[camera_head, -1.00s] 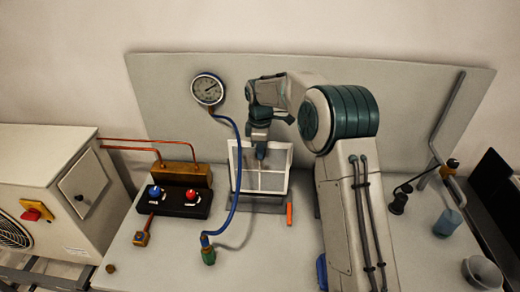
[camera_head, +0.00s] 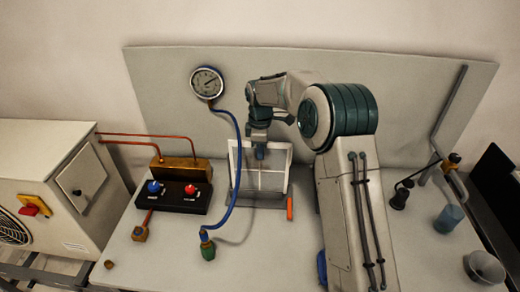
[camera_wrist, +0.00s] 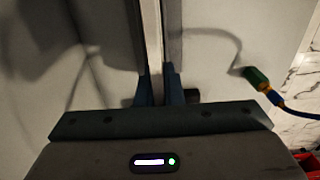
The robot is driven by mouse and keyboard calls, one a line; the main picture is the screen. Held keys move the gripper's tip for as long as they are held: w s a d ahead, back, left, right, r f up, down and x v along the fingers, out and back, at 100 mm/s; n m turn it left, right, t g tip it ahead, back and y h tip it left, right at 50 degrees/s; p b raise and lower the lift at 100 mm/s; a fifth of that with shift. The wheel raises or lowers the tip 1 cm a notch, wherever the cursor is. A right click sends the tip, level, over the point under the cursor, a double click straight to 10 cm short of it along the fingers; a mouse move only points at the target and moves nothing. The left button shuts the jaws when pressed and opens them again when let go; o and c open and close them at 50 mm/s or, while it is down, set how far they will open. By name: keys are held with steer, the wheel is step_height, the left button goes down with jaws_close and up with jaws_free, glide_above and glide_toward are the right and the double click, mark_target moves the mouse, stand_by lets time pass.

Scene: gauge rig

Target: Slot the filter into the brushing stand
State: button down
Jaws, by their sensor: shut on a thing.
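The filter (camera_head: 271,181) is a white-framed panel with a cross bar, standing nearly upright and tilted slightly back in the head view. My gripper (camera_head: 260,152) is shut on its upper middle. In the wrist view the filter (camera_wrist: 153,35) shows edge-on as a pale strip between the fingers of my gripper (camera_wrist: 159,88). The brushing stand (camera_head: 258,200) is a dark grey base at the filter's lower edge. The filter's bottom is at the stand, but I cannot tell whether it sits fully in the slot.
A blue hose (camera_head: 233,190) runs from the gauge (camera_head: 207,82) down to a green fitting (camera_head: 208,250), close left of the filter. An orange-handled item (camera_head: 290,208) lies at the stand's right. A valve block (camera_head: 182,197) stands further left. The front middle of the bench is clear.

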steer(key=shift+f, duration=0.4)
steer(key=c, duration=1.5)
jaws_free()
steer(key=shift+r, duration=0.1)
step_height(320, 180, up, 14)
steer(key=shift+f+b, duration=0.25)
steer(key=shift+b, duration=0.8)
steer(key=shift+r, duration=0.15)
